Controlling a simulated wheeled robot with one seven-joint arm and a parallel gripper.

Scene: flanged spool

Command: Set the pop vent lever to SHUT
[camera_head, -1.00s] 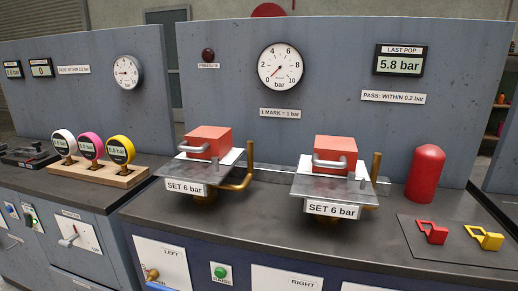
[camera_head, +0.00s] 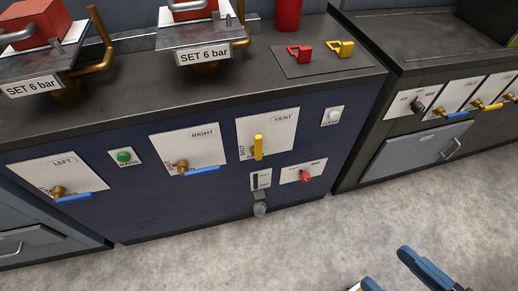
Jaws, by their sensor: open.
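The vent lever (camera_head: 258,147) is a yellow handle on a brass valve, on the white plate marked VENT (camera_head: 283,122) on the dark blue cabinet front. The handle stands upright in the picture, across the brass body. Small sideways lettering beside the valve at the left seems to read SHUT; any other position mark is too small to read or hidden. My gripper (camera_head: 385,267) shows at the bottom right edge, with blue fingers apart and nothing seen between them. It is over the floor, well apart from the lever, to its lower right.
Blue-handled LEFT (camera_head: 73,196) and RIGHT (camera_head: 201,170) levers, a green RAISE button (camera_head: 124,157), a white button (camera_head: 333,116) and a red knob (camera_head: 306,176) share the panel. A grey round part (camera_head: 260,208) juts out below. The floor (camera_head: 270,250) in front is clear.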

